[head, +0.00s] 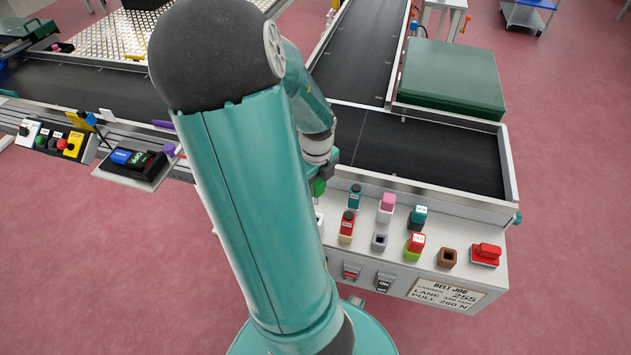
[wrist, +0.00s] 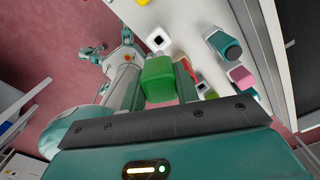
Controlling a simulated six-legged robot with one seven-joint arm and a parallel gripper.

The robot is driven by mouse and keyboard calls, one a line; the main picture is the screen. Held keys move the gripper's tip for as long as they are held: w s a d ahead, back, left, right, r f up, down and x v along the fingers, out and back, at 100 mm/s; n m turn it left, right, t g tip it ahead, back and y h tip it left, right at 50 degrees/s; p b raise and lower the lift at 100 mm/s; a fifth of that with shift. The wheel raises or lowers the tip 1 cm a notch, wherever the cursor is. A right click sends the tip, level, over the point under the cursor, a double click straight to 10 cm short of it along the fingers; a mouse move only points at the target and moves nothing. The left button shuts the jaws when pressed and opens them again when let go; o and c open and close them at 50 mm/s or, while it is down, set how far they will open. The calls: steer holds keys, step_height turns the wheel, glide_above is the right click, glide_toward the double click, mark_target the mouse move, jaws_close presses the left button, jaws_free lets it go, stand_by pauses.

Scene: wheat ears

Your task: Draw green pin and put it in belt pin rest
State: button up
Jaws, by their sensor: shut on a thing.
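My gripper (head: 322,182) is shut on the green pin (head: 318,187) above the left end of the light-grey panel. In the wrist view the green pin (wrist: 160,82) fills the space between the fingers, and its lower end is hidden. Just past it in the wrist view is a pale square holder with a dark empty hole (wrist: 158,40). In the head view an empty grey holder (head: 379,241) and an empty brown holder (head: 447,257) stand on the panel. I cannot tell which holder is the belt pin rest.
Close by on the panel stand a teal pin (head: 355,196), a red pin (head: 347,220), a pink pin (head: 387,203), another teal pin (head: 418,214) and a red pin in a green holder (head: 415,244). A red button (head: 486,254) is at right. The belt (head: 420,155) lies behind.

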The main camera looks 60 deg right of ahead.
mark_target(316, 204)
steer(key=shift+a, duration=0.1)
steer(key=shift+w+a, duration=0.1)
steer(key=shift+f, duration=0.1)
steer(key=shift+f, duration=2.8)
steer(key=shift+f, duration=0.7)
steer(key=shift+f, duration=0.35)
steer(key=shift+f, duration=0.3)
steer(key=shift+f, duration=0.35)
steer(key=shift+f, duration=0.35)
